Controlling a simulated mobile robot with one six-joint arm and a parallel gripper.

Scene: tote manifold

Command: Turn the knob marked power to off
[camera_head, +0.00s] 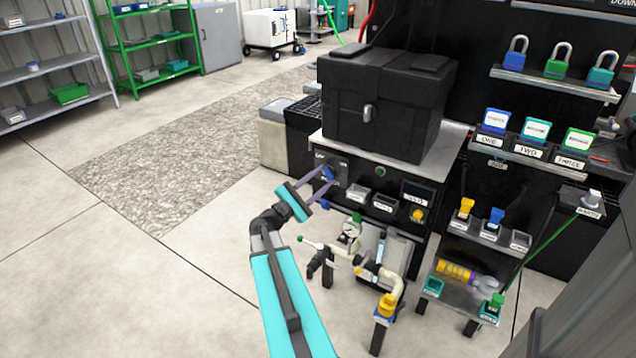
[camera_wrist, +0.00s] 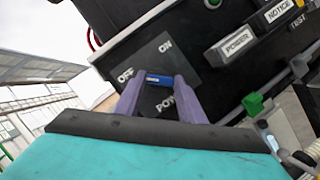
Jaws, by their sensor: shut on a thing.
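The power knob (camera_wrist: 160,79) is a blue bar handle on a dark plate (camera_wrist: 185,62) marked OFF, ON and POWER. In the wrist view its bar lies nearly level, with its left end towards the OFF label (camera_wrist: 125,75). The ON label (camera_wrist: 165,46) is above it. My gripper (camera_wrist: 158,84) has its two purple fingers at either end of the bar, shut on it. In the head view my gripper (camera_head: 321,182) reaches the left part of the panel front, and the knob (camera_head: 327,173) shows partly between the fingers.
A black case (camera_head: 385,105) stands on top of the panel cabinet. Pipes with a gauge (camera_head: 352,230) stand below. A small stand (camera_head: 465,295) is at the right. Floor at left is clear.

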